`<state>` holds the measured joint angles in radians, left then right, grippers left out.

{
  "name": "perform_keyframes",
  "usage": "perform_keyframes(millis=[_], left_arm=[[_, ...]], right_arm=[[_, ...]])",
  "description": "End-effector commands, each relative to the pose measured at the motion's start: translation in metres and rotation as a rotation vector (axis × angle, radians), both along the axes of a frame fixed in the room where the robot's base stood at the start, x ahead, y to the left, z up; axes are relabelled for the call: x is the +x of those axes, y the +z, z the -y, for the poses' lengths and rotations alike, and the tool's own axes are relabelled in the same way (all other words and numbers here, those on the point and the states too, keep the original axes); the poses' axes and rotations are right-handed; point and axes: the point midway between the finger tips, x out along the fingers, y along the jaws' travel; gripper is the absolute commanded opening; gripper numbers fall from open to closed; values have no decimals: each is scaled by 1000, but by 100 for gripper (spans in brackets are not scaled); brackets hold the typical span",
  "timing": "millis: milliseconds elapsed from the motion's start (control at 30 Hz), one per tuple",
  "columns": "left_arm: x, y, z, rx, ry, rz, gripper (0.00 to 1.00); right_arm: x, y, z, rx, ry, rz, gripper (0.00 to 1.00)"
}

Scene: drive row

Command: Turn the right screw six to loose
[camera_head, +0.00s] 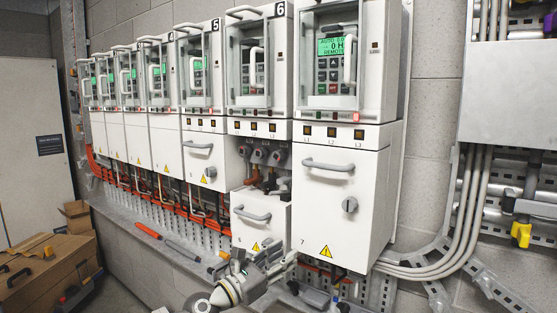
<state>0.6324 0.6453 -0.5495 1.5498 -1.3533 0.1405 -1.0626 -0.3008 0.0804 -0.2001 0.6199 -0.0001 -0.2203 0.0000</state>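Drive six (246,38), marked 6 at the top, is the second cabinet from the right. Below its three small lamps, its terminal bay is open and shows dark round terminals in a row. The right terminal (280,156) is the rightmost of them; its screw is too small to make out. The white lower cover (272,226) with a grey handle sits below the bay, lower than the neighbouring covers. My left gripper (268,253) is low in front of this cover, well below the terminals; its fingers are too small to tell open from shut. My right gripper is not visible.
Drive seven (330,215) stands close on the right with a closed cover, handle and knob. Drive five (205,160) is closed on the left. An orange-handled tool (148,231) lies on the grey ledge. Brown boxes (45,272) stand at lower left. Grey cables run at right.

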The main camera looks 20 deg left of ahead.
Motion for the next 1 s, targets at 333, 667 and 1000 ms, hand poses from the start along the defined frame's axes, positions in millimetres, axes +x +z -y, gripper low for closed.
perform_keyframes(millis=[333, 667, 1000], left_arm=[[-22, 166, -20, 1321, 103, 684, 35], [-32, 233, -76, 1944, 278, 829, 35], [14, 240, -60, 1952, 281, 829, 35]], right_arm=[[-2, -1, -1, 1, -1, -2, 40], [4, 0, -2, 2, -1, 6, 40], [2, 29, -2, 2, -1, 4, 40]])
